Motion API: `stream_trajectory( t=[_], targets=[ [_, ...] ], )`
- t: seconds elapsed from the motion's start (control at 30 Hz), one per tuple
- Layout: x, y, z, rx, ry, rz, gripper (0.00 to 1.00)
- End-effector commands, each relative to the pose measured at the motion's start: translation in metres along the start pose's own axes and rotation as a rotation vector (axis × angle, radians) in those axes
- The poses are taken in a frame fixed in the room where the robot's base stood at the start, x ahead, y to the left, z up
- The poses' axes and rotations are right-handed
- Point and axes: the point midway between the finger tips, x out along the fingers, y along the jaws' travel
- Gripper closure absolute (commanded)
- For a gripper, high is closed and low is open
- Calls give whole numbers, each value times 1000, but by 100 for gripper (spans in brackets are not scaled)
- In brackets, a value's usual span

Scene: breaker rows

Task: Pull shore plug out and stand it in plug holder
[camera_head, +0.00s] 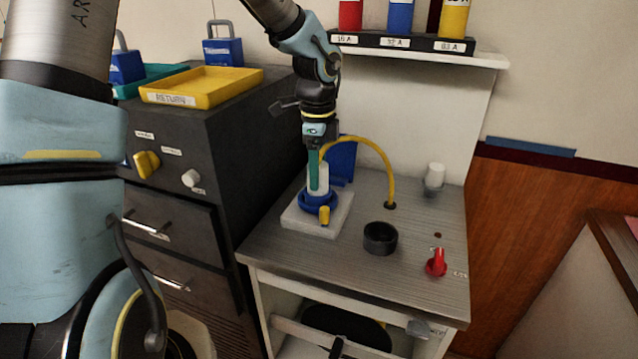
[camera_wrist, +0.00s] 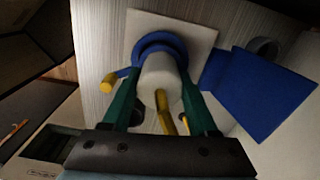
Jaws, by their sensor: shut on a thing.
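The shore plug (camera_head: 323,177) is a pale upright cylinder with a yellow cable (camera_head: 388,170) at its top. Its lower end is within the blue ring socket (camera_head: 306,203) on a pale square plate; how deep it sits cannot be told. My gripper (camera_head: 318,180) comes from above, shut on the plug with teal fingers. In the wrist view the fingers lie on both sides of the plug (camera_wrist: 158,75), with the blue ring (camera_wrist: 143,45) around its far end. A yellow lever (camera_head: 324,215) sticks out from the ring. A black open cup (camera_head: 380,238), apparently the plug holder, stands empty to the right.
A blue flap (camera_head: 342,160) stands behind the socket. The cable arcs to a hole in the counter (camera_head: 285,250). A red knob (camera_head: 437,263) and a white knob (camera_head: 435,175) are at the right. A dark cabinet with a yellow tray (camera_head: 205,87) stands left.

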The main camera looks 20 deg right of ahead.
Motion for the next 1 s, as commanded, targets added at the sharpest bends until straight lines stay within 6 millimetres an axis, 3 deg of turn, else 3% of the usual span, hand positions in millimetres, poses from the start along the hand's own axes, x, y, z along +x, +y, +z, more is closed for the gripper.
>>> stream_trajectory(
  t=[0.2, 1.0],
  targets=[
    [-1, 0, 0, 0, 0, -1, 90],
    [-33, 0, 0, 0, 0, -1, 90]
  ],
)
